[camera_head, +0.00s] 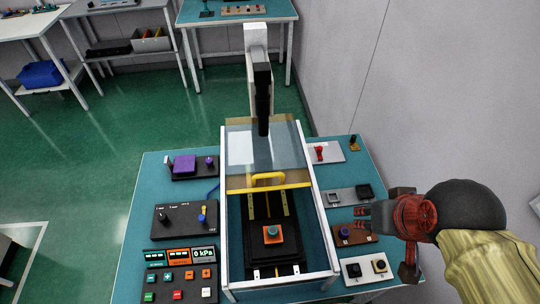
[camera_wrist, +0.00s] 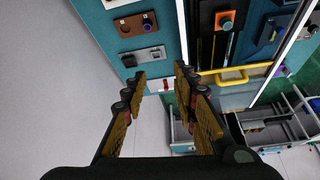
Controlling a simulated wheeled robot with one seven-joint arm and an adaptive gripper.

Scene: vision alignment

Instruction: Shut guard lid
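The guard lid (camera_head: 240,150) is a see-through panel with a yellow front edge and yellow handle (camera_head: 268,178). It covers the rear of the white-framed station (camera_head: 226,240), leaving the front open. An orange block (camera_head: 272,234) sits on a black fixture in the open front. My gripper (camera_head: 362,222) is right of the station, over the bench's right-hand controls, apart from the handle. The wrist view shows my gripper (camera_wrist: 161,78) open with nothing between its fingers. The yellow handle (camera_wrist: 232,77) lies to the right of the fingers there.
A black camera column (camera_head: 263,100) rises behind the lid. Control boxes line both sides of the bench, including a red switch (camera_head: 320,152) and a brown button box (camera_head: 350,237) near my gripper. A grey wall stands behind on the right. Open green floor (camera_head: 90,170) lies left.

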